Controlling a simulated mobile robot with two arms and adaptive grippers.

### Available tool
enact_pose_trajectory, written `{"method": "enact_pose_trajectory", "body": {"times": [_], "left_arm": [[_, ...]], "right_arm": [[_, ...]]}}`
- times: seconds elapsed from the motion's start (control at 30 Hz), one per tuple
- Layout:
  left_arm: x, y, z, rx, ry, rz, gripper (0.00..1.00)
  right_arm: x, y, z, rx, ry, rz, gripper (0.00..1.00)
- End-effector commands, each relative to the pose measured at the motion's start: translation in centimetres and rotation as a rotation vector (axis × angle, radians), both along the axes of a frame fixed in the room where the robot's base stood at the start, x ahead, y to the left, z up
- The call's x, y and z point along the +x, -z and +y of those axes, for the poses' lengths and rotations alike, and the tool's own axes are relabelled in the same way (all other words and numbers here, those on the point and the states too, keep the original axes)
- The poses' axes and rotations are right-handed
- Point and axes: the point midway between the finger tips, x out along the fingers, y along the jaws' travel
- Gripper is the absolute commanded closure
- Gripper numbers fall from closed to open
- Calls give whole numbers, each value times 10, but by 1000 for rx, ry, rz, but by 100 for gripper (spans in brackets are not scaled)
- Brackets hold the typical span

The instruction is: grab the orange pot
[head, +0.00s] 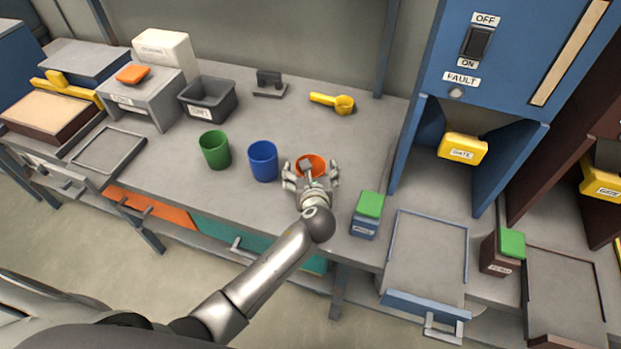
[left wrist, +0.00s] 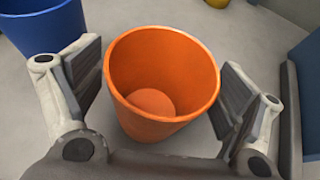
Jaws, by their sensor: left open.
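The orange pot (head: 313,163) stands upright on the grey workbench, right of the blue pot (head: 263,161) and the green pot (head: 215,150). My left gripper (head: 311,183) is over it and hides much of it in the head view. In the left wrist view the orange pot (left wrist: 160,85) sits between the two open fingers (left wrist: 158,90). There is a small gap to each finger. The pot looks empty inside. The blue pot (left wrist: 40,25) shows at the upper left there. My right gripper is not seen.
A blue block with a green top (head: 367,213) stands just right of the gripper. A yellow scoop (head: 333,102) lies behind. A blue cabinet (head: 500,70) with a yellow gate handle (head: 463,147) rises at the right. A dark bin (head: 207,98) stands at the back left.

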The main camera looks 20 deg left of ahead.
Motion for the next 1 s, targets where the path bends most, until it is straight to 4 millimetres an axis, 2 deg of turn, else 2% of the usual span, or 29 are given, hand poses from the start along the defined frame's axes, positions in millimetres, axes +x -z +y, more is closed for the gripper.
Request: {"method": "enact_pose_trajectory", "body": {"times": [0.17, 0.2, 0.6, 0.87, 1.0], "left_arm": [[0, 0, 0, 0, 0, 1, 9], [0, 0, 0, 0, 0, 1, 12], [0, 0, 0, 0, -1, 0, 61], [0, -2, 0, 1, -1, -1, 61], [0, -10, 1, 1, -1, -2, 61]], "right_arm": [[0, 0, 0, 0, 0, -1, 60], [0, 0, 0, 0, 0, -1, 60], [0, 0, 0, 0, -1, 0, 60], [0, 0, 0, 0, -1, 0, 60], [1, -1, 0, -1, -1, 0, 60]]}}
